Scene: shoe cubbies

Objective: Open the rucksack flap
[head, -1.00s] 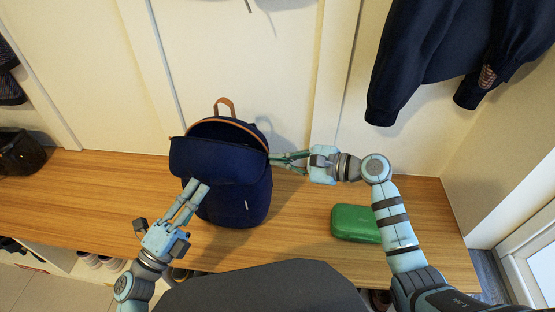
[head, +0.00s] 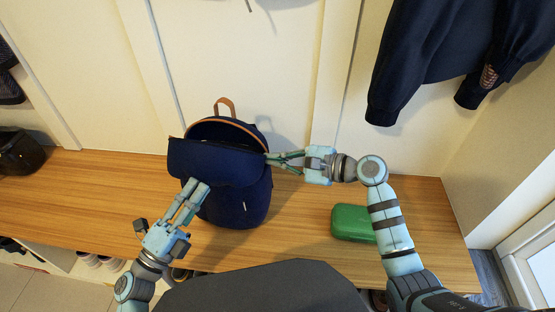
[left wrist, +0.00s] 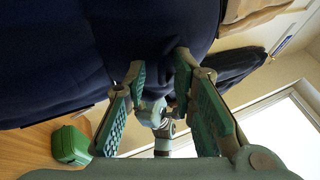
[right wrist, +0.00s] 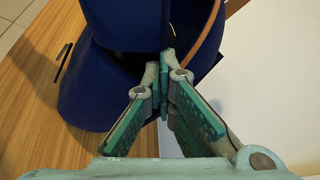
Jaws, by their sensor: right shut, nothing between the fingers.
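The navy rucksack (head: 252,205) stands upright on the wooden bench, with a tan loop handle at its top. Its flap (head: 212,160) lies across the upper front. A dark gap shows between the flap's top edge and the tan-trimmed rim. My left gripper (head: 201,184) is at the front, just under the flap; its fingertips are apart in the left wrist view (left wrist: 160,66), close to navy fabric. My right gripper (head: 268,159) is shut at the flap's right side. In the right wrist view its fingertips (right wrist: 168,58) meet beside the navy fabric, with nothing held.
A green case (head: 352,222) lies on the bench (head: 310,215) to the right, below my right forearm. A dark jacket (head: 425,60) hangs at the upper right. A black item (head: 20,155) sits at the far left.

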